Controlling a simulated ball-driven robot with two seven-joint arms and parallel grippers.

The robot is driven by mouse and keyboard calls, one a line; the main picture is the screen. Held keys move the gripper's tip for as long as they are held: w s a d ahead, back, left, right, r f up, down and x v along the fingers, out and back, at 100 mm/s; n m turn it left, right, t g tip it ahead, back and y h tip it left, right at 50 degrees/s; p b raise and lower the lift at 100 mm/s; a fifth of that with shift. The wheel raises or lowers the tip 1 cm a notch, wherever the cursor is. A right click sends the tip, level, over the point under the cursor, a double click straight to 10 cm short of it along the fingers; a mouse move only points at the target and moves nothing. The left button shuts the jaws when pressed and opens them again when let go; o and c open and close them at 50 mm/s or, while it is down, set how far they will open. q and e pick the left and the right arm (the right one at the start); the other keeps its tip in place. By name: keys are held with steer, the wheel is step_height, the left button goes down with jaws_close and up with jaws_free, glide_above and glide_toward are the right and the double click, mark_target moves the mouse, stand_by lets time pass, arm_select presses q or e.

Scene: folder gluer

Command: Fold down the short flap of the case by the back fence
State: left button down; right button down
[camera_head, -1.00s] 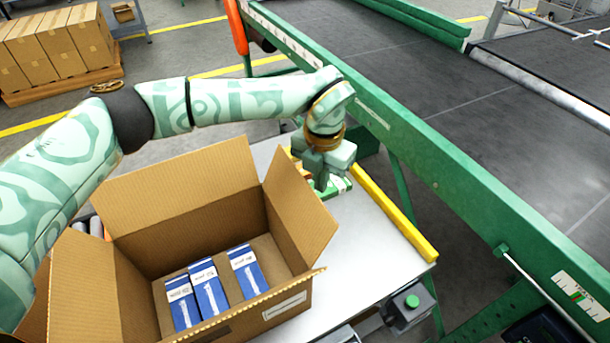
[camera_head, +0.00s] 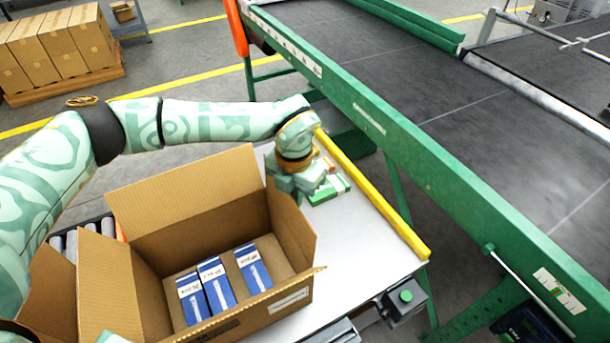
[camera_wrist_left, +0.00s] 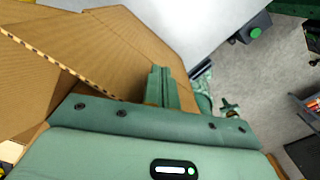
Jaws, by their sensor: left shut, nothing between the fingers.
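The open brown case (camera_head: 215,325) stands on the metal table with several flaps up and three blue boxes (camera_head: 218,284) inside. Its right-hand short flap (camera_head: 290,222), on the side towards the yellow fence bar (camera_head: 375,195), stands up, roughly upright. My left gripper (camera_head: 285,190) is at the outer side of this flap, near its far corner. It is shut and empty; its tips are partly hidden in the head view. In the left wrist view, the shut fingers (camera_wrist_left: 160,82) are beside a cardboard flap (camera_wrist_left: 140,45); contact cannot be told.
Green and white items (camera_head: 328,188) lie on the table just right of my left gripper. The green-framed conveyor (camera_head: 400,130) runs beyond the yellow bar. A box with a green button (camera_head: 405,297) is at the table's near right edge. The table (camera_head: 355,255) right of the case is clear.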

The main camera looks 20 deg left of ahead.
arm_select(q)
steer(key=shift+s+a, duration=0.45)
steer(key=shift+f, duration=0.1)
